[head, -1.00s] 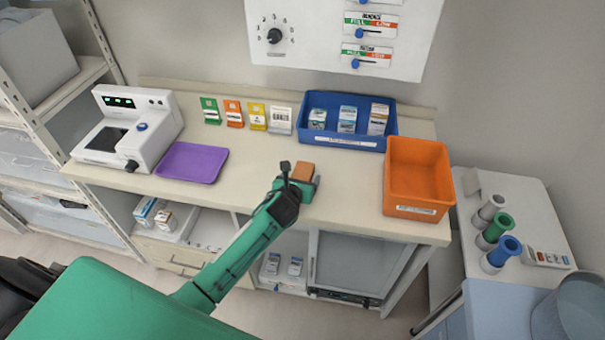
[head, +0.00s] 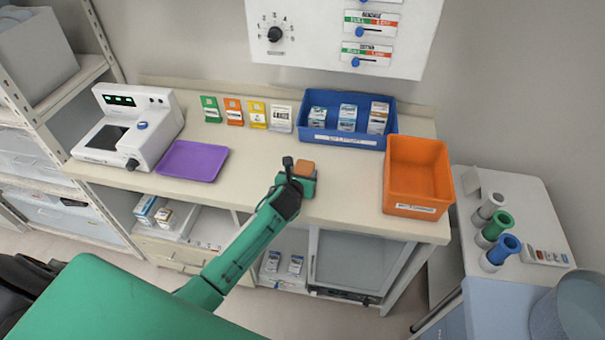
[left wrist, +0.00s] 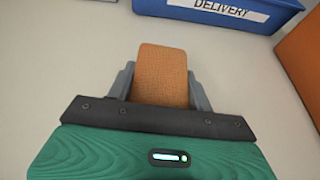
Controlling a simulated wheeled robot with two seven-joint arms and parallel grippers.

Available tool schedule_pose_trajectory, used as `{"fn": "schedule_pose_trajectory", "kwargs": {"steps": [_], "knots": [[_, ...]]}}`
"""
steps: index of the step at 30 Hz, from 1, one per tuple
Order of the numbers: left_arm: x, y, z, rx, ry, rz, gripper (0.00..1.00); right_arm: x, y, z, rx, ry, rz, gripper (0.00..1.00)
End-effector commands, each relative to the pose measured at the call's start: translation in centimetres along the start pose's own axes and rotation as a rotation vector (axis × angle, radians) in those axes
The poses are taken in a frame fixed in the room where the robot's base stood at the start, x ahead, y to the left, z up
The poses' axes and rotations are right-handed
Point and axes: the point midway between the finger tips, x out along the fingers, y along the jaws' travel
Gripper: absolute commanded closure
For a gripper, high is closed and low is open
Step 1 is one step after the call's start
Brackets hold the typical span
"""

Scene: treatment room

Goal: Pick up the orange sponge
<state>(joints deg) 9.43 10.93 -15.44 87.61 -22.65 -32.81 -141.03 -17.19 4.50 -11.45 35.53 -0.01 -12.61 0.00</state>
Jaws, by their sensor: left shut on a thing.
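The orange sponge (head: 305,167) is a small block at the middle of the counter, and it shows large in the left wrist view (left wrist: 161,75). My left gripper (head: 299,170) reaches it from the front. In the left wrist view its two grey fingers (left wrist: 160,88) are on either side of the sponge, shut on it. The sponge's far end sticks out past the fingertips. Whether its underside touches the counter is hidden. My right gripper is not in view.
On the counter (head: 340,205), a purple tray (head: 192,162) lies left, with a white device (head: 128,127) beyond it. A blue bin (head: 347,141) with boxes stands behind the sponge, and an orange bin (head: 417,178) at right. Upright colored cards line the back. Counter beside the sponge is clear.

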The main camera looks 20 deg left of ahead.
Motion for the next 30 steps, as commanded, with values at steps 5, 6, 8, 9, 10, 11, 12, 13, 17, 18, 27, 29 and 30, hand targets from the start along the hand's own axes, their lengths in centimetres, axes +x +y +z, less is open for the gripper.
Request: {"fn": "schedule_pose_trajectory", "kwargs": {"steps": [5,6,8,9,10,11,12,13,17,18,27,29,30], "knots": [[-0.3,0.1,0.9,0.001,-0.002,0.001,0.69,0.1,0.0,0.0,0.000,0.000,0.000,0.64],[-0.5,0.1,1.4,0.001,-0.004,0.001,0.69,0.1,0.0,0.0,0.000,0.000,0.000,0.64],[-0.8,0.1,2.2,0.003,-0.004,0.000,0.69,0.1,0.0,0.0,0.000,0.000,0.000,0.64],[-1.2,0.0,3.0,0.002,-0.005,-0.001,0.69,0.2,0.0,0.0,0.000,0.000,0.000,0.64],[-1.4,0.1,3.7,0.003,-0.007,0.000,0.69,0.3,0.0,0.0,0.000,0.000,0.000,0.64],[-1.7,0.1,4.5,0.003,-0.008,0.000,0.69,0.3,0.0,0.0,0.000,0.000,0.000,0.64],[-2.2,0.1,5.6,0.004,-0.009,0.000,0.69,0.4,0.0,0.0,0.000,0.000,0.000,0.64],[-2.5,0.1,6.4,0.004,-0.009,0.000,0.69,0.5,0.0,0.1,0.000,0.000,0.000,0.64],[-4.0,0.1,10.1,0.004,-0.009,-0.001,0.69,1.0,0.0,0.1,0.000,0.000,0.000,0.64],[-4.6,0.1,11.2,0.004,-0.009,0.000,0.69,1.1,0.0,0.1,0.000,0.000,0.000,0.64],[-7.0,0.0,17.0,0.000,-0.004,-0.001,0.69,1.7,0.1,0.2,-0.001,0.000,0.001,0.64],[-7.2,0.0,17.6,0.000,-0.003,0.000,0.69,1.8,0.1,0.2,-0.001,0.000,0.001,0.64],[-7.4,0.0,17.9,0.000,-0.002,0.001,0.69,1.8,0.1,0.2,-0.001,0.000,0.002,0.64]]}}
